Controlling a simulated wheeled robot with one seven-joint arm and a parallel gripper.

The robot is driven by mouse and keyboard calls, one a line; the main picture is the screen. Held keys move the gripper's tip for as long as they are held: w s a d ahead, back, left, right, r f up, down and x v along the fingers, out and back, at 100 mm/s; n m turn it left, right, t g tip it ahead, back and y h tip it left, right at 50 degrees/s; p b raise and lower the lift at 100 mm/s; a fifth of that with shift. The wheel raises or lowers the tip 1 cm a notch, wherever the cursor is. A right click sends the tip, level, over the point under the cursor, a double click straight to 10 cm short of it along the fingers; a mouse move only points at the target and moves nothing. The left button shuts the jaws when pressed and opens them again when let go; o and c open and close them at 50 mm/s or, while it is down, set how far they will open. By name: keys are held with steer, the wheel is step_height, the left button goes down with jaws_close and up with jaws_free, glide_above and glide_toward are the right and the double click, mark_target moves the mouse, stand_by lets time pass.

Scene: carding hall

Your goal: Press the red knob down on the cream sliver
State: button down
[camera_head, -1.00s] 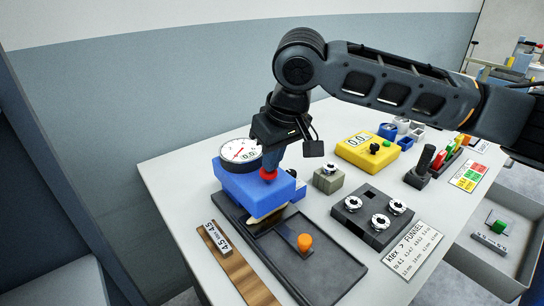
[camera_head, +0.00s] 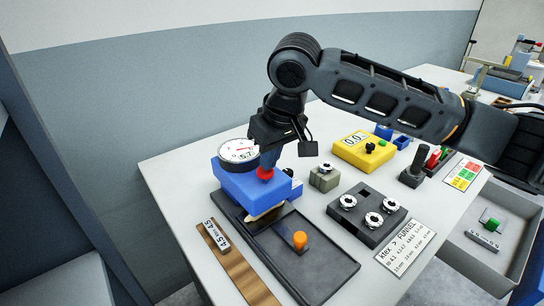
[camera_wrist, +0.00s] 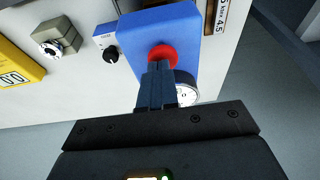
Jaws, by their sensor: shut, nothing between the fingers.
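The red knob (camera_head: 265,174) sits on top of the blue block-shaped device (camera_head: 238,188), which carries a round white dial (camera_head: 239,150). My gripper (camera_head: 267,165) is shut and empty, pointing down with its fingertips at the knob, apparently touching it. In the wrist view the closed fingers (camera_wrist: 158,70) overlap the edge of the red knob (camera_wrist: 162,54). A cream strip, seemingly the sliver (camera_head: 262,219), shows at the device's front edge on the dark tray; most of it is hidden beneath the device. How far the knob is pressed I cannot tell.
The dark tray (camera_head: 322,281) holds an orange knob (camera_head: 300,240). To the right stand a grey-green block (camera_head: 323,178), a dark block with silver discs (camera_head: 345,215), a yellow meter (camera_head: 352,153) and a label card (camera_head: 405,248). A wooden strip (camera_head: 245,279) lies along the left.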

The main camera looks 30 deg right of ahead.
steer(key=v, duration=1.2)
steer(key=shift+w+r+b, duration=0.25)
steer(key=shift+b, duration=0.1)
steer(key=a+f+t+y, duration=0.2)
steer(key=a+y, duration=0.2)
steer(key=a, duration=0.4)
steer(key=a+f+t+y, duration=0.2)
steer(key=a+y, duration=0.2)
steer(key=a, duration=0.4)
steer(key=s+a+f+m+t+y, duration=0.1)
steer(key=s+a+f+m+t, duration=0.2)
steer(key=s+f+m+t, duration=0.15)
steer(key=s+d+f+m+t+h, duration=0.2)
steer(key=s+d+f+h, duration=0.2)
steer(key=s+f, duration=0.3)
steer(key=s+d+f+m+t+h, duration=0.25)
steer(key=s+d+f, duration=0.2)
steer(key=s, duration=0.55)
steer(key=s+d+n+h, duration=0.1)
steer(key=s+d+n, duration=0.1)
steer(key=s, duration=0.5)
steer(key=s+d+r+n+g+h, duration=0.1)
steer(key=s+d+n, duration=0.1)
steer(key=s+d, duration=0.2)
steer(key=s+d+n+h, duration=0.1)
steer(key=s+d+n, duration=0.1)
steer(key=s, duration=0.8)
steer(key=shift+d+r+n, duration=0.2)
steer(key=shift+d+n, duration=0.2)
steer(key=shift+d, duration=0.45)
